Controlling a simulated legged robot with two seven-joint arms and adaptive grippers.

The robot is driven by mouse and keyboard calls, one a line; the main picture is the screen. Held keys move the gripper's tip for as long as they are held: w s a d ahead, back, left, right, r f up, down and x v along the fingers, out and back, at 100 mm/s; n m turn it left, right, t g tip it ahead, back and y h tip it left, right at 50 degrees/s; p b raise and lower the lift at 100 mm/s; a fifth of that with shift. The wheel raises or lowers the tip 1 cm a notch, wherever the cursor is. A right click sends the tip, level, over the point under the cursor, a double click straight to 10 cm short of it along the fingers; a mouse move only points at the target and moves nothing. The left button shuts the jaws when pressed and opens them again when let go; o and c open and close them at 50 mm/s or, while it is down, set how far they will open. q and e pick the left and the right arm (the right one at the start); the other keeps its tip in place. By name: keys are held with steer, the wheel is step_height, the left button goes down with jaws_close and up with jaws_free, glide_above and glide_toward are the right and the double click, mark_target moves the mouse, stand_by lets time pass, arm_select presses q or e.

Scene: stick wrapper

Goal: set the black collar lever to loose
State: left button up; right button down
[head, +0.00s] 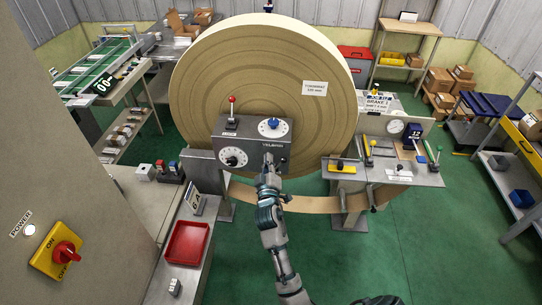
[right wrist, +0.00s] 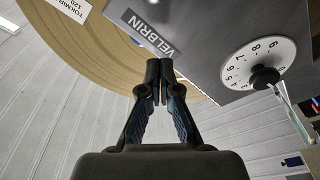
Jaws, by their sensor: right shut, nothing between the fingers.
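My right gripper (head: 268,159) is in front of the lower right part of the grey control box (head: 247,155). In the right wrist view its two dark fingers (right wrist: 160,84) are together and empty, just below the VELBRIN label (right wrist: 147,32). The box carries a red-knobbed lever (head: 232,101), a blue-knobbed dial (head: 272,125) and a white dial with a black knob (head: 233,157). A numbered dial with a black knob (right wrist: 264,77) shows right of the fingers in the wrist view. I cannot pick out the black collar lever for certain. My left gripper is not in view.
A large tan roll (head: 205,75) stands behind the box. A red tray (head: 187,243) and a power switch (head: 64,252) are at left. Green floor at lower right is clear.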

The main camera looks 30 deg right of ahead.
steer(key=s, duration=0.6)
steer(key=w+a+f+n+g+y, duration=0.1)
steer(key=a+f+y, duration=0.15)
steer(key=f, duration=0.65)
steer(key=w+a+f+n+g+y, duration=0.15)
steer(key=a+f, duration=0.25)
steer(key=f, duration=0.5)
steer(key=s+a+f+g+y, duration=0.2)
steer(key=s+a+f, duration=0.15)
steer(key=f, duration=0.95)
steer(key=s+a+f+g+y, duration=0.2)
steer(key=s+f, duration=0.3)
steer(key=f, duration=0.8)
steer(key=s+f+m+g+y, duration=0.15)
steer(key=s+f+g, duration=0.35)
steer(key=s+f, duration=1.5)
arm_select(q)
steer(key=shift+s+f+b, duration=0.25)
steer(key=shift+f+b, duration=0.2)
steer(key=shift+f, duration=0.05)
arm_select(e)
steer(key=s+d+f+m+g, duration=0.1)
steer(key=s+d+f+g, duration=0.1)
steer(key=s, duration=1)
steer(key=s+d+f+m+g, duration=0.1)
steer(key=s+d+f, duration=0.3)
steer(key=s, duration=0.8)
steer(key=shift+s+f+m+g, duration=0.15)
steer(key=shift+f+m+g, duration=0.2)
steer(key=shift+g, duration=0.4)
